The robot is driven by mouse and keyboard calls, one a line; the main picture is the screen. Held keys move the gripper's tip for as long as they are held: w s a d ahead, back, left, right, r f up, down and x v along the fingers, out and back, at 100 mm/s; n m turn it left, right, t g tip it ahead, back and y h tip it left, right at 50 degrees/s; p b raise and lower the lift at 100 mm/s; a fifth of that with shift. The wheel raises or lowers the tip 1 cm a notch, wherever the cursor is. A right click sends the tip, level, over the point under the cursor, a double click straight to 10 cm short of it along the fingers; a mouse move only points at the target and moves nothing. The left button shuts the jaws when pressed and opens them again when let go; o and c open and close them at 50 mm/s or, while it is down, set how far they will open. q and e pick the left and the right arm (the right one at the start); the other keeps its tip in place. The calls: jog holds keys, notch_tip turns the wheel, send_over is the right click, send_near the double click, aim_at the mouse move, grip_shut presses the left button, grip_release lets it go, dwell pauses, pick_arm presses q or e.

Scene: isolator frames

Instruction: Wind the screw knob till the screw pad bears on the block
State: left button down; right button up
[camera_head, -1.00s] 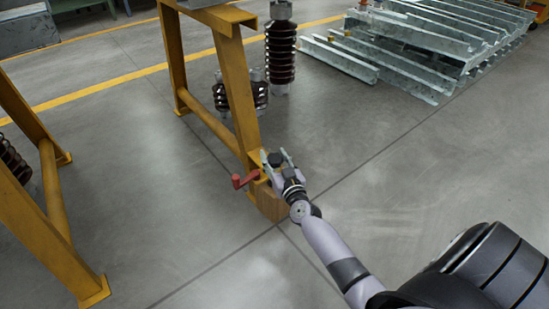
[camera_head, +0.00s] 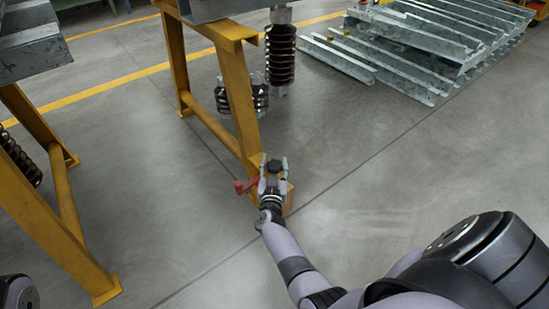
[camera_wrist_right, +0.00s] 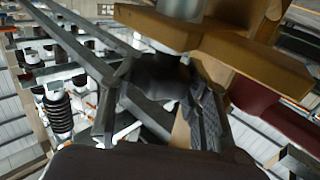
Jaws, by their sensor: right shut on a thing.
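The dark screw knob (camera_head: 275,165) sits at the foot of the yellow trestle leg (camera_head: 238,95). My right gripper (camera_head: 274,164) reaches it from below in the head view, with one finger on each side, shut on it. In the right wrist view the knob (camera_wrist_right: 158,75) is dark and blurred between the fingers, below a grey cylindrical part (camera_wrist_right: 178,30) and a yellow bracket (camera_wrist_right: 235,55). A brown wooden block (camera_head: 288,202) shows partly behind my gripper. The screw pad is hidden, so its contact with the block cannot be told. My left gripper is out of view.
Another yellow trestle (camera_head: 65,205) stands at left. Brown ribbed insulators (camera_head: 281,55) and stacked steel sections (camera_head: 430,45) stand farther back.

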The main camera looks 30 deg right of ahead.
jog(key=shift+d+m+g+h, duration=0.1)
jog(key=shift+m+g+h, duration=0.3)
jog(key=shift+h, duration=0.1)
jog(key=shift+r, duration=0.1)
jog(key=o, duration=1.2)
